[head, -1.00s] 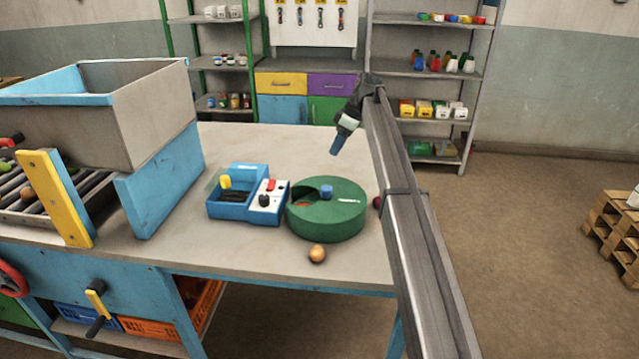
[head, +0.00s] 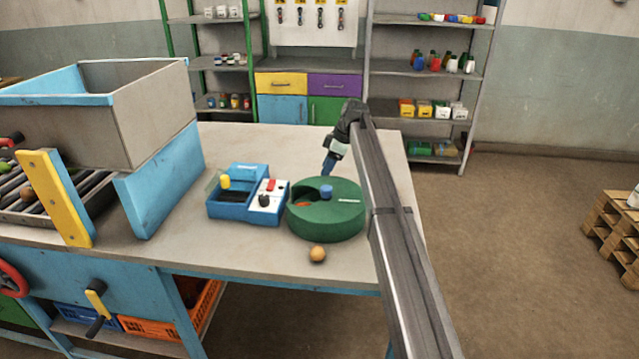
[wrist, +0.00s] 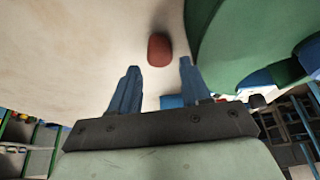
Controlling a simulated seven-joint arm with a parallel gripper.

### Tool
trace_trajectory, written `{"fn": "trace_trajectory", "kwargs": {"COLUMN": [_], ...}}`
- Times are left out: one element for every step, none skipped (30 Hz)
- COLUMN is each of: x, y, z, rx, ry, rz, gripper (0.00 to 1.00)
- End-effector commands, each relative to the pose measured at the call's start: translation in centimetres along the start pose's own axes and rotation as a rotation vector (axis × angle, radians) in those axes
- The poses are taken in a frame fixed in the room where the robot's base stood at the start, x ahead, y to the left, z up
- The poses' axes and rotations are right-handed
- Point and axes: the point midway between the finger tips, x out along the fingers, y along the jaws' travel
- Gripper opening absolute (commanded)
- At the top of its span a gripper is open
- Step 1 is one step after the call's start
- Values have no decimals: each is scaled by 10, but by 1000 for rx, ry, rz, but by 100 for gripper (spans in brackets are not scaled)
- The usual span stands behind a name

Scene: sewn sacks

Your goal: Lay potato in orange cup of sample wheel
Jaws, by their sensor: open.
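The sample wheel (head: 340,226) is a round green drum on the table, with a blue knob (head: 326,190) on top. An orange-red cup opening (head: 303,204) shows on its left side. A tan, roundish potato-like thing (head: 317,254) lies on the table in front of the wheel. My gripper (head: 327,170) points down near the wheel's back edge. In the wrist view my gripper (wrist: 159,67) is open and empty. A dark red rounded thing (wrist: 160,48) lies on the table just beyond the fingertips, beside the green wheel (wrist: 240,40); I cannot tell what it is.
A blue box with a switch panel (head: 268,200) stands just left of the wheel. A large grey and blue bin (head: 150,115) over a roller conveyor (head: 45,195) fills the left. The table's front edge is close to the tan thing. The table's back part is clear.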

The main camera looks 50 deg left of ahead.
Motion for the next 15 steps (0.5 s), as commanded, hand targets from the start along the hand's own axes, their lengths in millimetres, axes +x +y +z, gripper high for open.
{"fn": "trace_trajectory", "kwargs": {"x": [2,3,5,6,8,12,15,19,24,28,32,37,41,45,49], "y": [0,0,0,0,0,0,0,0,1,1,1,2,1,1,1], "z": [0,0,0,0,0,0,0,0,0,0,0,0,0,0,0], "rx": [0,0,0,0,0,0,0,0,0,1,1,0,0,1,1], "ry": [0,0,0,0,0,0,-1,-1,-1,-1,-1,0,0,-1,-1], "rz": [0,0,0,0,0,-1,-1,-2,-2,-2,-2,-1,-1,-1,-1], "gripper": [47,47,47,47,47,47,47,47,47,47,47,47,47,47,47]}}
